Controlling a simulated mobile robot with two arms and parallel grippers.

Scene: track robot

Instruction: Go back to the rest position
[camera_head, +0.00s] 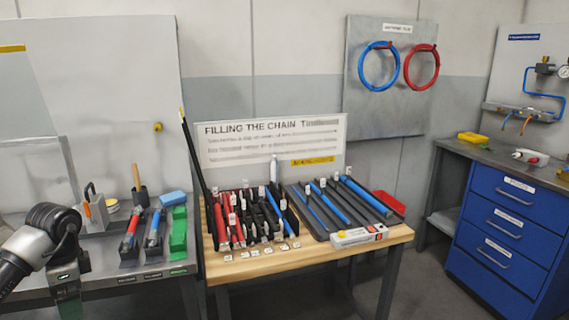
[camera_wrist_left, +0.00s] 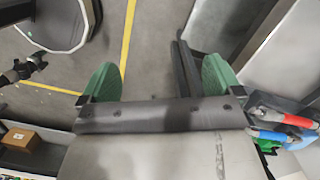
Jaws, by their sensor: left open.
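My left arm comes in at the lower left of the head view, and its gripper (camera_head: 68,290) hangs in front of the grey bench at the left. My right gripper does not show in the head view. A dark jointed shape (camera_wrist_left: 25,68) at the left edge of the wrist view may be part of my other arm; I cannot tell its jaw state.
The grey bench (camera_head: 100,272) holds red and blue tools (camera_head: 131,228) and a green block (camera_head: 178,232). A wooden table (camera_head: 270,262) carries racks of tools. A blue drawer cabinet (camera_head: 505,225) stands right. A cardboard box (camera_wrist_left: 20,139) shows lower left in the wrist view.

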